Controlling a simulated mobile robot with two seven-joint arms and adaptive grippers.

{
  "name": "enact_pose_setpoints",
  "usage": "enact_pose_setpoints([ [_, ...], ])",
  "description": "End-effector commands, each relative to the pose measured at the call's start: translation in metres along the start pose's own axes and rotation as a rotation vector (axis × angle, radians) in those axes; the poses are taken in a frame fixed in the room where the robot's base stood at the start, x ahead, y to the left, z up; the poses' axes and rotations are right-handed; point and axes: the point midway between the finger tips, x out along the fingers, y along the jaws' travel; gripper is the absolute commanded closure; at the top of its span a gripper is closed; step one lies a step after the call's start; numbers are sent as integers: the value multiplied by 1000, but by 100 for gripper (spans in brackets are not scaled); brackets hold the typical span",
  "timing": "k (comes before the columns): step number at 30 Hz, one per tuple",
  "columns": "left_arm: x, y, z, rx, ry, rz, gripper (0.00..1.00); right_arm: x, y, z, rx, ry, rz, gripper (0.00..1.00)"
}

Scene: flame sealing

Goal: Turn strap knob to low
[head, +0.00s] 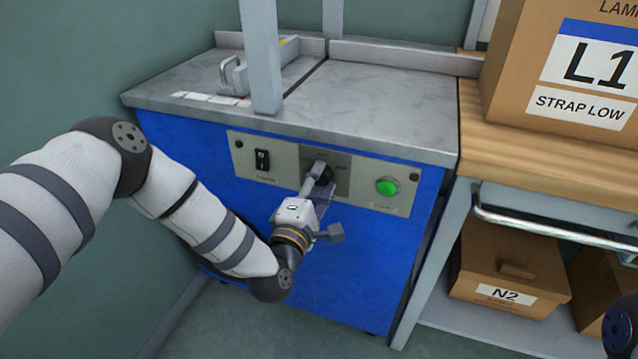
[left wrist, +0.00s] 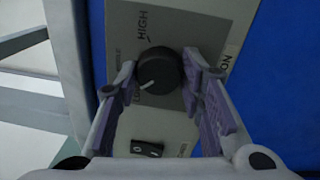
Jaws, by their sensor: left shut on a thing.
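The strap knob (head: 323,171) is a round black dial on the grey plate of the blue machine's front panel. In the left wrist view the knob (left wrist: 160,71) has a white pointer line, slanting to the lower left of that picture, away from the word HIGH above. My left gripper (head: 319,182) reaches the knob from the front. In the left wrist view its purple-padded fingers (left wrist: 160,84) stand on either side of the knob, shut on it. My right gripper is out of view.
A black rocker switch (head: 262,159) is left of the knob and a green button (head: 387,186) right of it. The metal machine top (head: 380,104) is above. A box marked L1, STRAP LOW (head: 560,70) stands on the wooden bench (head: 500,150) at right. Box N2 (head: 512,274) is below.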

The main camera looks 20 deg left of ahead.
Motion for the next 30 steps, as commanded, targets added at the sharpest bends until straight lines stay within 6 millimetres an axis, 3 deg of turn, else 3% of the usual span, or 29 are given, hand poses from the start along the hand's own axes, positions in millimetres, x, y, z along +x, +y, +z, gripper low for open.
enact_pose_setpoints([
  [12, -1, -2, 2, -250, 13, -5, 93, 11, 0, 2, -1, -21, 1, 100],
  [30, 0, 0, 3, -322, 17, -4, 92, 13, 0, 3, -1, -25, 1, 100],
])
